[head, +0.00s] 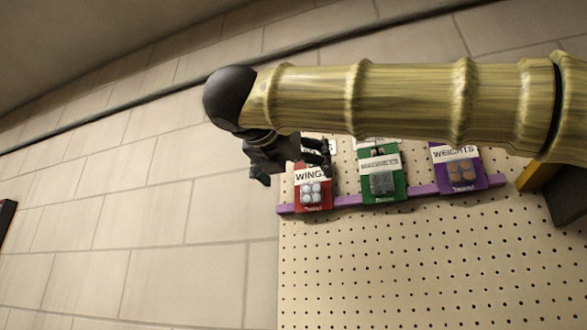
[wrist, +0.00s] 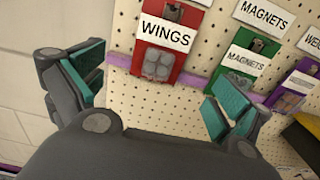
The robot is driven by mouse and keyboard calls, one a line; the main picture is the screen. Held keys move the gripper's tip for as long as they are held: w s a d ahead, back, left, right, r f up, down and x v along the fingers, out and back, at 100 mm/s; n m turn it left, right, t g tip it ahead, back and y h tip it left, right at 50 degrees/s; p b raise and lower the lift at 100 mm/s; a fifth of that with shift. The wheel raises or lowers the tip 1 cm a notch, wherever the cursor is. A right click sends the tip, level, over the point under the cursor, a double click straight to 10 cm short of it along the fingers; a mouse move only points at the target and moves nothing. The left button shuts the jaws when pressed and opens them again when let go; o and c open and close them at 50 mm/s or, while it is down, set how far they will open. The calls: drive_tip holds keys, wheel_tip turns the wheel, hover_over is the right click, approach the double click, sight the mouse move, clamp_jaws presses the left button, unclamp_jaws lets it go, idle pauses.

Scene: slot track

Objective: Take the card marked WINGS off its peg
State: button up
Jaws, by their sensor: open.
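The red card marked WINGS (head: 313,195) hangs on the pegboard at the left end of a purple strip. My gripper (head: 291,165) is beside the top of the card in the head view. In the wrist view its two teal-padded fingers (wrist: 155,92) are spread wide, with nothing between them. The card lies ahead of the gap, nearer the left finger. The arm and gripper hide part of the card's top in the head view.
A green MAGNETS card (head: 383,185) hangs to the right, then a purple WEIGHTS card (head: 459,172). The purple strip (head: 347,200) runs along their lower edges. The pegboard (head: 400,270) below is bare. A plain tiled wall (head: 140,230) lies to the left.

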sight(309, 184)
drive_tip(key=p+x, duration=0.3)
drive_tip(key=x, duration=0.4)
drive_tip(key=shift+w+d, duration=0.1)
drive_tip(key=shift+w, duration=0.15)
drive_tip(key=shift+p+x, duration=0.3)
drive_tip(key=shift+x, duration=0.6)
drive_tip(key=shift+s+f, duration=0.1)
drive_tip(key=c, duration=1)
drive_tip(key=o, duration=0.4)
drive_tip(key=c, duration=0.3)
drive_tip(key=shift+r, duration=0.5)
